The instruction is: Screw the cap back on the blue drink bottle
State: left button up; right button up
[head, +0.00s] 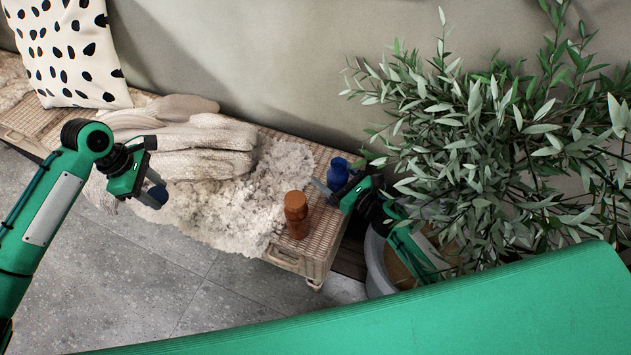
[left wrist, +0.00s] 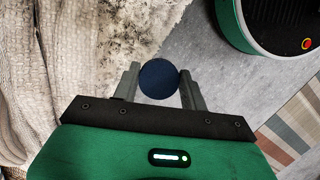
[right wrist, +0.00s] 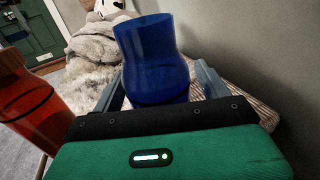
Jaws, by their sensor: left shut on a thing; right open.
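The blue drink bottle (head: 338,174) stands upright on the right end of the woven bench, with no cap on its top. In the right wrist view the bottle (right wrist: 150,60) rises between the fingers of my right gripper (right wrist: 157,90), which is open with one finger on each side. The right gripper (head: 333,190) also shows in the head view, low by the bottle. My left gripper (head: 154,190) is shut on the round dark blue cap (left wrist: 159,79), held in the air in front of the bench, well left of the bottle.
An orange-brown bottle (head: 296,214) stands on the bench just left of the blue one. A fluffy fleece (head: 240,205), a knitted throw (head: 185,145) and a spotted cushion (head: 66,50) cover the bench further left. A leafy potted plant (head: 480,140) crowds the right arm.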

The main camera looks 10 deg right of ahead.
jog(key=c, duration=1.1)
jog(key=shift+r, duration=0.15)
